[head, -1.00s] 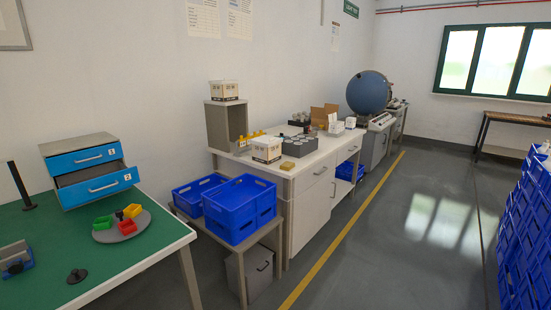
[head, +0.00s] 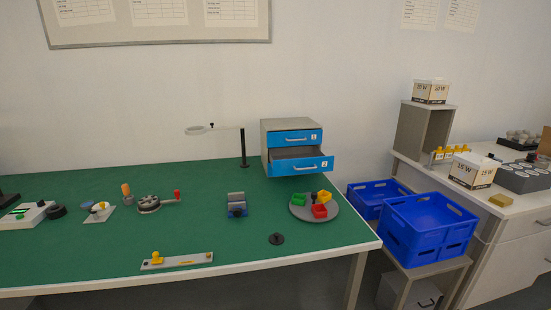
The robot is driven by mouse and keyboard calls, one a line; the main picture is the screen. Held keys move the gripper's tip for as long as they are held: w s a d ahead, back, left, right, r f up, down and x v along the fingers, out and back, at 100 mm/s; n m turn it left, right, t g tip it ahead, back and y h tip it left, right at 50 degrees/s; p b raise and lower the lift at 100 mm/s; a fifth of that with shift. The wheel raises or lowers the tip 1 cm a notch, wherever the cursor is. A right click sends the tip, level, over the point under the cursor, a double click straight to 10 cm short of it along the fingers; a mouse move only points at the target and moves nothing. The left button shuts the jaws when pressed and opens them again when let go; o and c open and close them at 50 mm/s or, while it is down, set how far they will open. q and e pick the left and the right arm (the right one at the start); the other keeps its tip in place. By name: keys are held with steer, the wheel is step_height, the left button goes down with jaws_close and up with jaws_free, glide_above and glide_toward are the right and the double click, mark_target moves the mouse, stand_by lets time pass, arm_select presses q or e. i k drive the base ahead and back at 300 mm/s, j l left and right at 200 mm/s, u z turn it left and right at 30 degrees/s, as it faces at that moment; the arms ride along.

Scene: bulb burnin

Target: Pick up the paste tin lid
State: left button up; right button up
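I cannot surely make out a paste tin lid. A small black disc with a raised knob (head: 276,239) lies near the front edge of the green-topped bench (head: 110,245). A dark round piece (head: 57,211) sits at the bench's left, beside a white box-like device (head: 25,214). A small pale piece on a white plate (head: 99,211) lies right of it. These are too small to name with certainty. Neither of my grippers shows in the head view.
A blue two-drawer cabinet (head: 292,137) has its lower drawer pulled out. A round grey tray (head: 330,226) holds coloured bins. A small vise (head: 237,204), a ring on a stand (head: 243,146) and a yellow-knobbed plate (head: 185,261) stand on the bench. Blue crates (head: 430,222) stand to the right.

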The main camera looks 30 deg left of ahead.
mark_target(277, 239)
steer(key=j+u, duration=0.15)
steer(key=j, duration=0.35)
steer(key=i+j+u, duration=0.2)
steer(key=j, duration=0.3)
steer(key=i+j+u, duration=0.15)
steer(key=j, duration=0.4)
steer(key=k, duration=0.05)
